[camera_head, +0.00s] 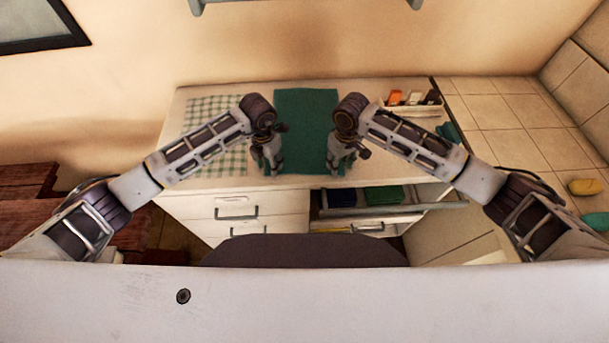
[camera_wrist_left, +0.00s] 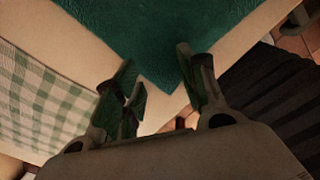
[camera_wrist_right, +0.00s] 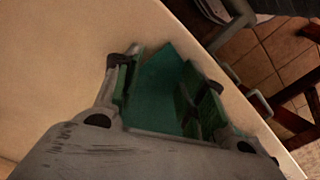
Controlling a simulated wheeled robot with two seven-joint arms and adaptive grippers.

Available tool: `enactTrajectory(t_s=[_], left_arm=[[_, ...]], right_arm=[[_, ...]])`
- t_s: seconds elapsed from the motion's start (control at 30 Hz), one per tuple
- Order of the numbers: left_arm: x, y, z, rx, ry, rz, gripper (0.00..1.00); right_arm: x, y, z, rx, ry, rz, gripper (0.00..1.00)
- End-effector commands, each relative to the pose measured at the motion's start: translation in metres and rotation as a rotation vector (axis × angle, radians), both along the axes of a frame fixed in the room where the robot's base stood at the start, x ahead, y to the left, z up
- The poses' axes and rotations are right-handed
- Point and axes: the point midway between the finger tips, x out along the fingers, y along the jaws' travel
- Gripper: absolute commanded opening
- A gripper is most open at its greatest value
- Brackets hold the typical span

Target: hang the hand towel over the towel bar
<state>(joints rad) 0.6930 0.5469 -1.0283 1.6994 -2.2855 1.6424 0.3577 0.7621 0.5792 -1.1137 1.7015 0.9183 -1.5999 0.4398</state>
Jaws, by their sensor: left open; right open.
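The dark green hand towel (camera_head: 305,115) lies flat on the white counter, its near edge close to the counter's front. The towel bar (camera_head: 300,2) is a grey bar on the wall behind, cut by the top of the head view. My left gripper (camera_head: 268,172) is open at the towel's near left corner; in the left wrist view the towel (camera_wrist_left: 160,45) reaches between its fingers. My right gripper (camera_head: 338,172) is open at the near right corner; in the right wrist view the towel corner (camera_wrist_right: 158,88) lies between its fingers. Contact with the fingers is unclear.
A green checked cloth (camera_head: 205,110) lies left of the towel. A tray (camera_head: 412,108) with small bottles stands at the back right of the counter. Below, an open drawer (camera_head: 420,208) holds folded blue and green cloths. The wall above the counter is clear up to the bar.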

Motion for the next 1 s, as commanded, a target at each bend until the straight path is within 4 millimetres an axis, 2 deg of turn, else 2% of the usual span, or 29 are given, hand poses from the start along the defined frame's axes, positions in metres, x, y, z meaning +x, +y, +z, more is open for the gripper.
enactTrajectory(t_s=[0.8, 1.0], left_arm=[[-0.0003, 0.0001, -0.0040, 0.001, 0.001, 0.000, 0.41], [-0.0005, 0.0002, -0.0043, 0.001, 0.002, 0.000, 0.30]], right_arm=[[-0.0003, 0.0001, -0.0053, 0.000, 0.001, 0.000, 0.41], [-0.0003, -0.0001, -0.0056, 0.000, 0.001, 0.000, 0.30]])
